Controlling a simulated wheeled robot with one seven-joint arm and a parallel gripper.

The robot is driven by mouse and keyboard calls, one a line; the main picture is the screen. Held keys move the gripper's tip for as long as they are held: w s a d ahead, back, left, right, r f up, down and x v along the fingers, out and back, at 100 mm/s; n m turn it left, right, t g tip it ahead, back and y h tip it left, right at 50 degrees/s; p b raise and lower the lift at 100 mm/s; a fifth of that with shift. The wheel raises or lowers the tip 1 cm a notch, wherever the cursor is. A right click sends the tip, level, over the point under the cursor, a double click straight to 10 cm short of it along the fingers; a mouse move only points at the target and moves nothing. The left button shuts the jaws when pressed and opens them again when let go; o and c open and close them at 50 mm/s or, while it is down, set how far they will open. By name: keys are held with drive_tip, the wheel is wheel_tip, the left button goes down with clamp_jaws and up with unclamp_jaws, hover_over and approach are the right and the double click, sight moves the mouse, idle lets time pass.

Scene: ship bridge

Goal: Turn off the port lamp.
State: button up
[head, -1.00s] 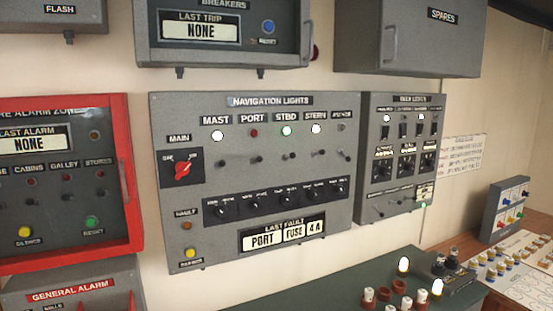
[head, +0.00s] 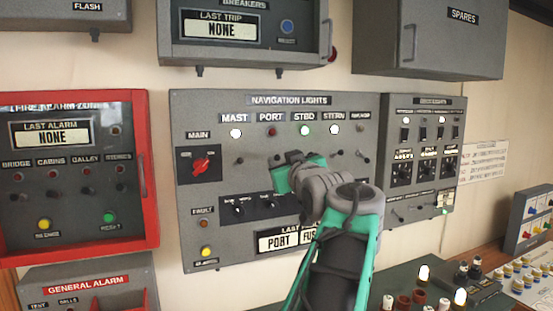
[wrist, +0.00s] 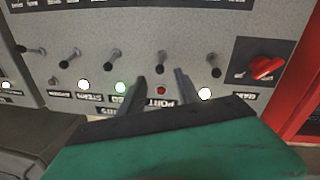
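The navigation lights panel (head: 210,107) is on the wall ahead. Its port lamp (head: 270,131) is a small dull red light, much dimmer than the white mast lamp (head: 236,132) and green starboard lamp (head: 305,130). The wrist view is upside down and shows the port lamp (wrist: 161,90) too. The port toggle lever (wrist: 161,60) sticks out just past the fingertips. My gripper (wrist: 160,76) is open, one finger on each side of the port column, with nothing between the fingers that I can see gripped. In the head view my gripper and arm hide the panel's lower right part.
A red main rotary knob (head: 201,165) is left of the lamps. The mast toggle (wrist: 214,65) and starboard toggle (wrist: 114,60) flank the port lever closely. A red-framed fire alarm box (head: 150,170) is to the left. A deck lights panel (head: 380,220) is to the right.

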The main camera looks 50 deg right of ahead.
sight(278, 158)
drive_tip(key=p+x, duration=0.2)
drive_tip(key=x, duration=0.4)
drive_tip(key=shift+w, duration=0.1)
drive_tip(key=shift+w+d, duration=0.15)
drive_tip(key=shift+c, duration=0.2)
clamp_jaws()
